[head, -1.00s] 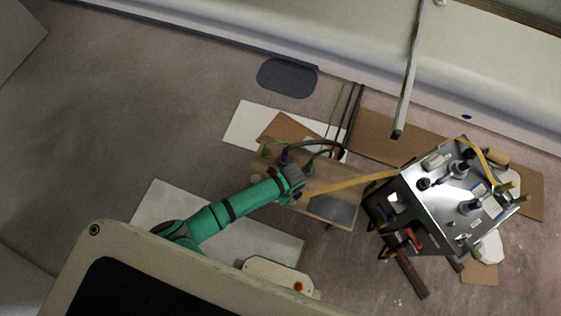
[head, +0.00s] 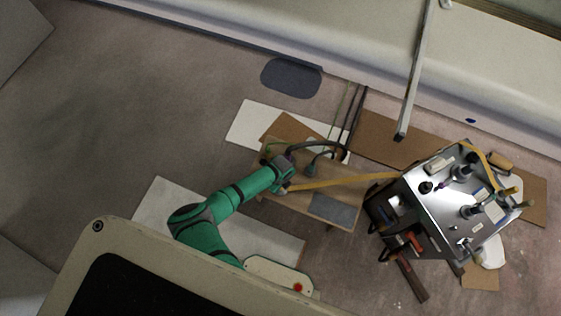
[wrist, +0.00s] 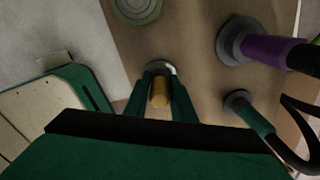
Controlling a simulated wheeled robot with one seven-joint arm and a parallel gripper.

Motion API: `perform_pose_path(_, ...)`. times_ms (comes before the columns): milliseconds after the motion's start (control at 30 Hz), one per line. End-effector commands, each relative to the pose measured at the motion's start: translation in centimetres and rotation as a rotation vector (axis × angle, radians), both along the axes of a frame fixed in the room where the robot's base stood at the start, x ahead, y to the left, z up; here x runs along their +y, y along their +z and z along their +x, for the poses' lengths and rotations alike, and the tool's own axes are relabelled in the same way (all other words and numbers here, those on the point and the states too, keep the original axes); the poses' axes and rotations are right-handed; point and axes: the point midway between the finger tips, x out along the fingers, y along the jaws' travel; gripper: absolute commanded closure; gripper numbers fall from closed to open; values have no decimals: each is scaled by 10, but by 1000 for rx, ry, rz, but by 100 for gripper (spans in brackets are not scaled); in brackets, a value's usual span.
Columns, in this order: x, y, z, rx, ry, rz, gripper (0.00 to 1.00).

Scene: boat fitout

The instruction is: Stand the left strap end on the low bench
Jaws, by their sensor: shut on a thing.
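My gripper (head: 283,187) is over the left part of the low wooden bench (head: 283,208). In the wrist view my gripper (wrist: 160,92) is shut on the yellow strap end (wrist: 160,94), which sits between its two green fingers. A pale round ring (wrist: 160,67) shows just beyond it on the bench top (wrist: 185,40). The yellow strap (head: 340,182) runs from my gripper rightward across the bench to the metal-topped cart (head: 450,205). Whether the strap end touches the bench is hidden by the fingers.
A purple plug (wrist: 265,48) and a green plug (wrist: 248,112) with dark cables stand on the bench right of my gripper in the wrist view. A green round fitting (wrist: 137,8) is beyond. A dark grey pad (head: 333,209) covers the bench's right front.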

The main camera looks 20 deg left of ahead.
Motion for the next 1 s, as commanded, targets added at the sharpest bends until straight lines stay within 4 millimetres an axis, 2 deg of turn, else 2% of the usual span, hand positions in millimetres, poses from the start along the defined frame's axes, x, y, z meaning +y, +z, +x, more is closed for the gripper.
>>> perform_pose_path(367, 0, -4, 0, -1, 1, 0, 100)
perform_pose_path(400, 0, -3, 0, -1, 1, 0, 68)
perform_pose_path(433, 0, -3, 0, -1, 1, 0, 60)
perform_pose_path(467, 0, -3, 0, -1, 1, 0, 58)
perform_pose_path(800, 0, -1, 0, -1, 1, 0, 58)
perform_pose_path(1000, 0, 21, 1, -4, 1, -2, 58)
